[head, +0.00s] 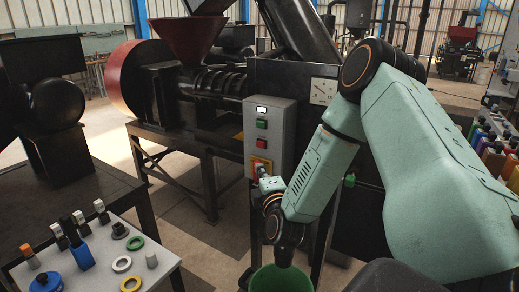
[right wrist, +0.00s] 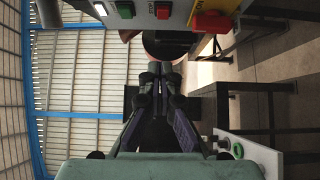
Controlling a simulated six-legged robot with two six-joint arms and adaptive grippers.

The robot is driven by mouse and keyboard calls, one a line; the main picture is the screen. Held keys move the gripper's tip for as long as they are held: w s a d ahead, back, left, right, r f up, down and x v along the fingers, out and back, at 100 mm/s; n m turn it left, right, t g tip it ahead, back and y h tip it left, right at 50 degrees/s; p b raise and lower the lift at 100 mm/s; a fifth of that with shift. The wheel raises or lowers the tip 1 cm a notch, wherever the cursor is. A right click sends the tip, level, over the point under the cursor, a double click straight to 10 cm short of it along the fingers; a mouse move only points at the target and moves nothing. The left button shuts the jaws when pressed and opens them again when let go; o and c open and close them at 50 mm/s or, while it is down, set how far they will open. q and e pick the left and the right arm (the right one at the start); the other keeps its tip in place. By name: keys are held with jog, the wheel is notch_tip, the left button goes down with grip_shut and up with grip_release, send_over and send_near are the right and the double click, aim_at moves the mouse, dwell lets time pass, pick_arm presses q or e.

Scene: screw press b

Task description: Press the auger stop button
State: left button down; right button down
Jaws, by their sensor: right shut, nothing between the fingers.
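A grey control box (head: 284,130) is fixed to the dark press frame in the head view. Down its face are a lit white indicator (head: 261,109), a green button (head: 262,124), a red button (head: 261,142) and a larger red control on a yellow plate (head: 266,159). The red button (right wrist: 162,11) also shows at the top of the right wrist view. No label naming the auger stop is readable. My right gripper (head: 264,177) is near the box's lower end; its shut, empty fingers (right wrist: 158,72) appear apart from the red button. My left gripper is out of view.
A green bucket (head: 281,279) stands below my right wrist. A table (head: 165,268) with rings and small parts is at lower left. The press's screw barrel (head: 217,82) and red hopper (head: 187,38) are behind the box's left side. Open floor shows between the stands.

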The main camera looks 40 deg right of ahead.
send_near(257, 144)
jog(key=w+a, duration=0.1)
jog(key=w, duration=0.3)
jog(key=d, duration=0.2)
jog(key=w+d, duration=0.1)
jog(key=d, duration=0.1)
jog(key=shift+s+a+r, duration=0.1)
jog(key=shift+a+r, duration=0.05)
